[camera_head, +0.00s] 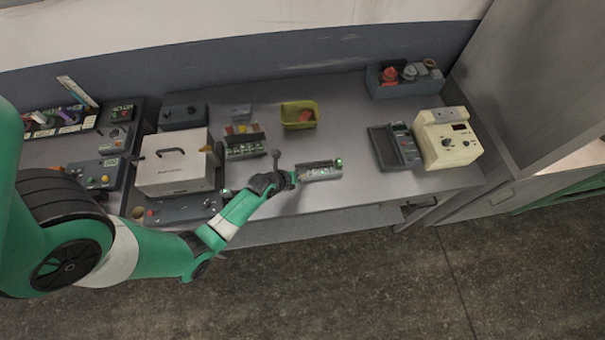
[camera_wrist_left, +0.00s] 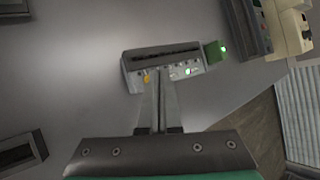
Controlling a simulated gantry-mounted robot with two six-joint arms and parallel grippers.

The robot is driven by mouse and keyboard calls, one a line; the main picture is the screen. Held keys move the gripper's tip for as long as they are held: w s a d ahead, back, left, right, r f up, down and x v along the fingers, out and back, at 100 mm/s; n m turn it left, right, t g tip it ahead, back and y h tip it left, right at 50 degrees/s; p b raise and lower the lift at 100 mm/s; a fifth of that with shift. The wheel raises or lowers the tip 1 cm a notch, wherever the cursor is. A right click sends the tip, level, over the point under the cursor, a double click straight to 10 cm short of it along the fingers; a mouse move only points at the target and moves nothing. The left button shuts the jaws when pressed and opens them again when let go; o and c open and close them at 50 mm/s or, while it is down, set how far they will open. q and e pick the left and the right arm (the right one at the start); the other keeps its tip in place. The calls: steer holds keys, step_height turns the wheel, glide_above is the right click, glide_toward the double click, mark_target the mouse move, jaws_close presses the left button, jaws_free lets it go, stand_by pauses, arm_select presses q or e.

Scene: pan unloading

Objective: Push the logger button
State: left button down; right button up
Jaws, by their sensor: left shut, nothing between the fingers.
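A small grey device (camera_head: 322,174) lies near the table's front edge. I take it to be the logger, but its label is too small to read. It has a dark slot along its top and a row of small controls on its front, and it also shows in the left wrist view (camera_wrist_left: 175,59). A green block with a lit spot (camera_wrist_left: 217,52) sits at its right end. My left gripper (camera_head: 295,178) is shut and empty at the device's left end. In the wrist view its fingers overlap the front panel; I cannot tell whether they touch.
A white box (camera_head: 175,172) stands left of my left gripper. A yellow-green bin (camera_head: 299,115) is behind the device. A cream instrument (camera_head: 447,139) and a dark tray (camera_head: 381,148) stand to the right. The tabletop between the device and that tray is clear.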

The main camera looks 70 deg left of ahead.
arm_select(q)
steer(key=shift+f+b, duration=0.4)
steer(key=shift+f, duration=0.05)
stand_by(0.4)
steer(key=shift+r, duration=0.1)
steer(key=shift+r+p, duration=0.85)
steer(key=shift+p, duration=0.05)
step_height(320, 180, up, 6)
steer(key=p, duration=0.5)
steer(key=shift+p, duration=0.3)
